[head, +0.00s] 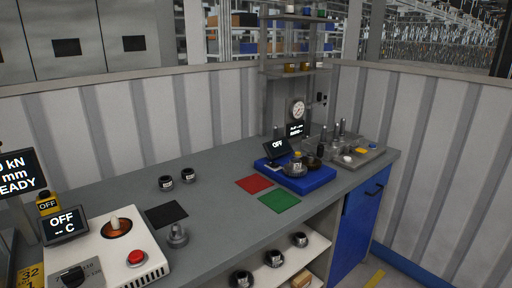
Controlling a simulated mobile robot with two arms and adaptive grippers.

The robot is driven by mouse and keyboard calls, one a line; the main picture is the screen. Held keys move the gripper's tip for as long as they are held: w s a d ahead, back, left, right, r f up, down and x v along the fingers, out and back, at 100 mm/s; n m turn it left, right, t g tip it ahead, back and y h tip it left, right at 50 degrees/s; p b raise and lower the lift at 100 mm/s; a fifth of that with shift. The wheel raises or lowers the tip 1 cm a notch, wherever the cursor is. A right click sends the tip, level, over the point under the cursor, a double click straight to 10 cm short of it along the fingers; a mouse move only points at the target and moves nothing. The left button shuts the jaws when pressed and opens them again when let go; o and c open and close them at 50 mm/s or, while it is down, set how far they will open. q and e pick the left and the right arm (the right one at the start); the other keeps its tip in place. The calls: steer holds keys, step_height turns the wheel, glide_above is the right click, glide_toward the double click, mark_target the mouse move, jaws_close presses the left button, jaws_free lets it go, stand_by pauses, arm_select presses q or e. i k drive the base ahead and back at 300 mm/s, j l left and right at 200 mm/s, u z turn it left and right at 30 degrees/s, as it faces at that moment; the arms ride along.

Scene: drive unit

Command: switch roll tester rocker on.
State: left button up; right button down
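A blue-based device (312,182), which appears to be the roll tester, stands on the grey bench towards its far right end. Its small tilted display (277,148) reads OFF. A metal part with a yellow top (297,164) sits on the blue base. I cannot make out the rocker at this size. Neither of my grippers is in view.
A white heater-like unit (152,255) with a red button (136,258) and a display (65,224) reading OFF stands front left. Red (254,184), green (280,200) and black (166,214) mats lie on the bench. A tray of tools (368,154) is right of the blue device.

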mark_target(272, 164)
steer(key=i+l+u, duration=0.55)
steer(key=i+l, duration=0.25)
